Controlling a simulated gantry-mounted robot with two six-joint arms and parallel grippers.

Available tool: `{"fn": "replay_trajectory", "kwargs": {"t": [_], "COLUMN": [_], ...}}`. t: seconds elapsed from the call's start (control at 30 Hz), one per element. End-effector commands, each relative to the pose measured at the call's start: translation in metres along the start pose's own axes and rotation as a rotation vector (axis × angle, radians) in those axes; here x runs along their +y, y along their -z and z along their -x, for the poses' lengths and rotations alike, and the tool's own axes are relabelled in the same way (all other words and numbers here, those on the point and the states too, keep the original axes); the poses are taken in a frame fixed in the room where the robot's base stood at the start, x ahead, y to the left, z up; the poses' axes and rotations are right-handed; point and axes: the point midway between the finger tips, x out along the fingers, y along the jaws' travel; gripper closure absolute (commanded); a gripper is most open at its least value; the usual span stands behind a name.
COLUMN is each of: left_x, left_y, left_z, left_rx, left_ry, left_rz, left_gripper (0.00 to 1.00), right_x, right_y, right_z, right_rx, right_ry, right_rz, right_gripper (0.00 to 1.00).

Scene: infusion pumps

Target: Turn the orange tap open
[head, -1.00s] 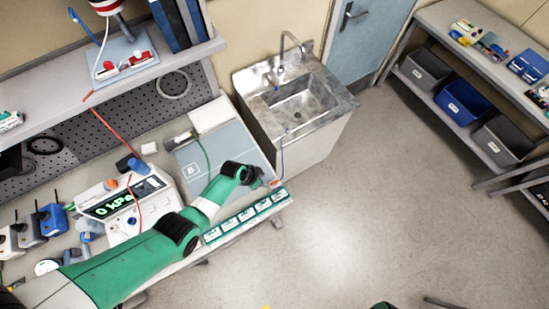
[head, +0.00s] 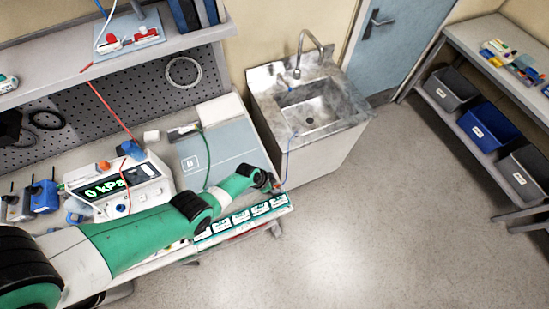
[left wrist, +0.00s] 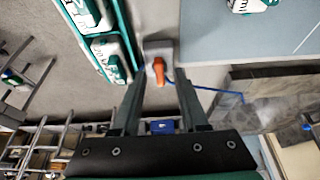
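The orange tap (left wrist: 158,72) shows in the left wrist view as a small orange handle on a grey block at the bench edge. A blue tube (left wrist: 215,90) runs right from beside it. My left gripper (left wrist: 158,88) is open, with one finger to each side of the tap handle in that view; I cannot tell whether either finger touches it. In the head view my left gripper (head: 274,186) is at the bench's front right corner and largely hides the tap there. My right gripper is not in view.
Green-and-white packs (head: 240,217) line the bench's front edge. A sink (head: 310,105) stands beyond the right end. Floor (head: 390,230) to the right is clear.

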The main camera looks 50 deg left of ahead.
Motion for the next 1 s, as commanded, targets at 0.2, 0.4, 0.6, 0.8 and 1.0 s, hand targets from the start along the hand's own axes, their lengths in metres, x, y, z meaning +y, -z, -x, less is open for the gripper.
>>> {"fn": "replay_trajectory", "kwargs": {"t": [0.2,0.4,0.6,0.8,1.0], "left_x": [0.0001,0.0001,0.0002,0.0009,0.0022], "left_y": [0.0001,0.0000,0.0000,0.0000,-0.0002], "left_z": [0.0001,0.0000,0.0000,0.0001,0.0001], "left_rx": [0.000,0.000,0.000,0.000,-0.001], "left_ry": [0.000,0.000,0.002,0.018,0.059], "left_rz": [0.000,0.000,0.003,0.040,0.138], "left_gripper": [0.96,1.00,1.00,1.00,1.00], "right_x": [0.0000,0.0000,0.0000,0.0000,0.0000], "right_y": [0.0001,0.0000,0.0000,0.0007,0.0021], "right_z": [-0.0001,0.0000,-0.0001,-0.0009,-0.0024], "right_rx": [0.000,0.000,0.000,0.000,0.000], "right_ry": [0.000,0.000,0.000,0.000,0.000], "right_rz": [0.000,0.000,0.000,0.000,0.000], "right_gripper": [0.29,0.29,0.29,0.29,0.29]}}
